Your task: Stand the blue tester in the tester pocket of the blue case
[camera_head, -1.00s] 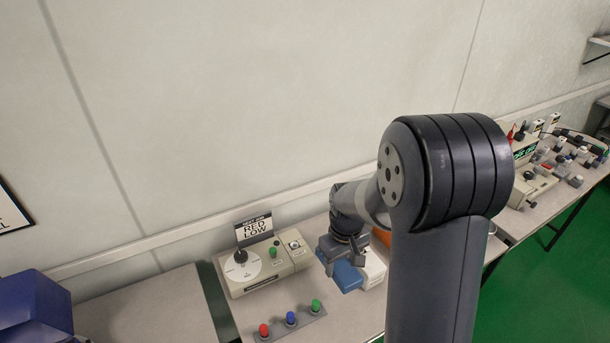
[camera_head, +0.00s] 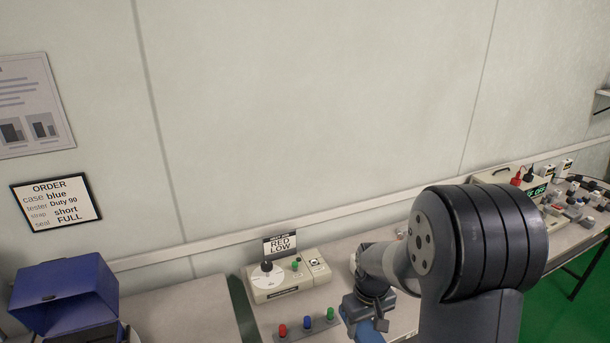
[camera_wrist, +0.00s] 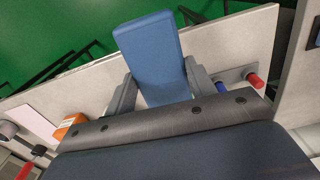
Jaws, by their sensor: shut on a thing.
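The blue tester (camera_wrist: 152,45) is a flat blue block between the two grey fingers of my gripper (camera_wrist: 158,92) in the wrist view. My gripper is shut on it and holds it over the front part of the bench. In the head view my gripper (camera_head: 370,318) is at the lower right of the middle, with the blue tester (camera_head: 368,334) partly showing at the bottom edge. The blue case (camera_head: 65,290) stands at the far left with its lid raised. Its pocket is not visible from here.
A beige dial unit (camera_head: 290,280) with a RED LOW sign stands at the wall. A strip with red, blue and green buttons (camera_head: 307,324) lies before it. An ORDER sign (camera_head: 56,201) hangs above the case. Bare bench (camera_head: 180,305) lies between case and dial unit.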

